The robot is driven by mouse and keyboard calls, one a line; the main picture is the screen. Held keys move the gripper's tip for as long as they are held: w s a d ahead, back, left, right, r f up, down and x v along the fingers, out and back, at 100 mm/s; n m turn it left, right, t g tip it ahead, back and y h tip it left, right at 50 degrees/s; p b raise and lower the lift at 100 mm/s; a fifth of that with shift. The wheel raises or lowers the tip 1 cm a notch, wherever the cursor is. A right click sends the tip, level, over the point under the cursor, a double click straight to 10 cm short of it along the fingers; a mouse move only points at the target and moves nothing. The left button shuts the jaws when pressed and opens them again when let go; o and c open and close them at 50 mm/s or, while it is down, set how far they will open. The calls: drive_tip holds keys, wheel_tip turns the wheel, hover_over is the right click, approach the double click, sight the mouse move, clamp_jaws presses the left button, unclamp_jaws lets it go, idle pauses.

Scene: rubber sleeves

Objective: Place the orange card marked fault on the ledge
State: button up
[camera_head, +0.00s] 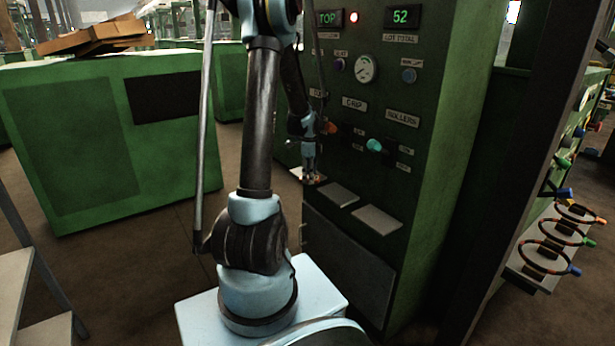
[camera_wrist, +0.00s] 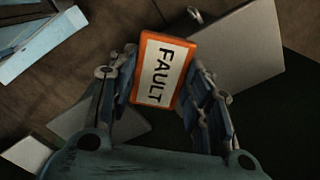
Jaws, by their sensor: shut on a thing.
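The orange card (camera_wrist: 165,70) has a white face with the word FAULT. In the wrist view it sits between the two fingers of my gripper (camera_wrist: 172,92), which is shut on it. In the head view my gripper (camera_head: 309,172) points down at the front of the green machine, and the card is too small there to read. Pale flat ledges jut from the machine below the knobs: a middle one (camera_head: 341,194) and a right one (camera_head: 377,219). A third pale surface lies under my gripper, mostly hidden. The wrist view shows a large pale plate (camera_wrist: 245,50) beside the card; contact is unclear.
The machine panel (camera_head: 425,165) carries a gauge (camera_head: 366,69), an orange knob (camera_head: 331,128) and a teal knob (camera_head: 374,145) above the ledges. A green cabinet (camera_head: 100,180) stands at left. A rack with rings (camera_head: 568,232) is at right. Brown floor lies between.

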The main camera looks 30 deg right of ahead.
drive_tip(key=o, duration=1)
drive_tip(key=shift+o, duration=0.2)
wheel_tip(320, 180, up, 12)
drive_tip(key=s+a+r+n, duration=0.15)
drive_tip(key=a+n, duration=0.25)
drive_tip(key=a, duration=0.4)
drive_tip(key=s+a+r+n, duration=0.1)
drive_tip(key=a+r+n, duration=0.2)
drive_tip(key=a, duration=0.4)
drive_tip(key=s+a+f+n+t, duration=0.1)
drive_tip(key=s+a+f+n, duration=0.1)
drive_tip(key=s+a+n, duration=0.65)
drive_tip(key=s+a+f+n+t, duration=0.1)
drive_tip(key=s+a+n, duration=0.35)
drive_tip(key=a, duration=0.65)
drive_tip(key=s+a+f+n, duration=0.5)
drive_tip(key=s+f+n, duration=0.1)
drive_tip(key=s, duration=0.1)
drive_tip(key=shift+s+f, duration=0.25)
drive_tip(key=shift+s, duration=0.1)
